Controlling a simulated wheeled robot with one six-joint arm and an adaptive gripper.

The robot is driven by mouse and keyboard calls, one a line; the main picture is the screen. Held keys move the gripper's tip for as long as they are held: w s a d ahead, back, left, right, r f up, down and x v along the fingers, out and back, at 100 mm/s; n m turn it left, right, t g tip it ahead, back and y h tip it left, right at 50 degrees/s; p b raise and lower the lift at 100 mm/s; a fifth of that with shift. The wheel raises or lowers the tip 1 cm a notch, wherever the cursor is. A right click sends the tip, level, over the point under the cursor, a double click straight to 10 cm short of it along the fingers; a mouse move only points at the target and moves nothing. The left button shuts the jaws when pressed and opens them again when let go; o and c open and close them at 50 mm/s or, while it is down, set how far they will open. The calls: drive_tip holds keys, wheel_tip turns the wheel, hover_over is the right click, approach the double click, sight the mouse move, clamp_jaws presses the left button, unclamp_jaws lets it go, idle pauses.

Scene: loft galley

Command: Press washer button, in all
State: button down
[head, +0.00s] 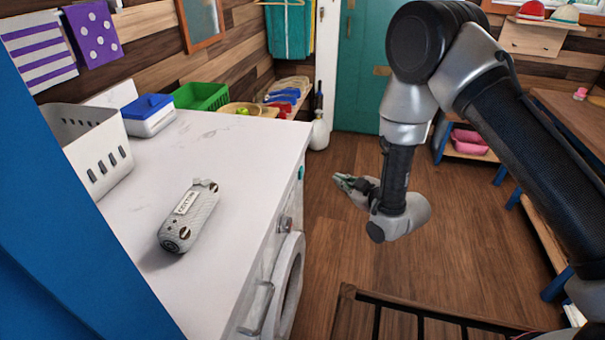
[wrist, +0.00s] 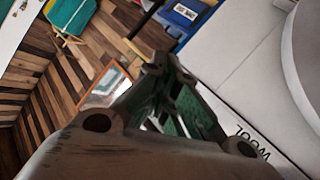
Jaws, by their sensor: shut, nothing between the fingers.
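The white washer (head: 288,285) stands under the white counter in the head view, seen edge-on with its round door rim. A round knob (head: 285,223) sticks out of its front. A small teal part (head: 301,172) shows at the front's far end; I cannot tell whether it is the button. My gripper (head: 345,182) is to the right of the washer front, apart from it, its fingers pointing left. In the wrist view my gripper (wrist: 165,65) is shut and empty. A pale panel (wrist: 225,60) with dark lettering lies behind and right of it there. No button shows clearly.
A grey speaker-like cylinder (head: 189,216) lies on the counter (head: 245,255). A white basket (head: 90,145), a blue-lidded box (head: 149,113) and a green basket (head: 201,96) stand behind it. A dark rail (head: 420,308) is low in front. Wooden floor (head: 460,235) is open in the middle.

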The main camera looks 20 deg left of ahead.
drive_tip(key=a, duration=0.7)
drive_tip(key=shift+s+a, duration=0.25)
drive_tip(key=shift+a, duration=0.15)
drive_tip(key=shift+a, duration=0.1)
idle(1.0)
drive_tip(key=shift+a, duration=0.35)
drive_tip(key=shift+a, duration=0.5)
idle(0.6)
drive_tip(key=shift+d, duration=0.95)
drive_tip(key=shift+w+d, duration=0.15)
drive_tip(key=shift+d, duration=2.35)
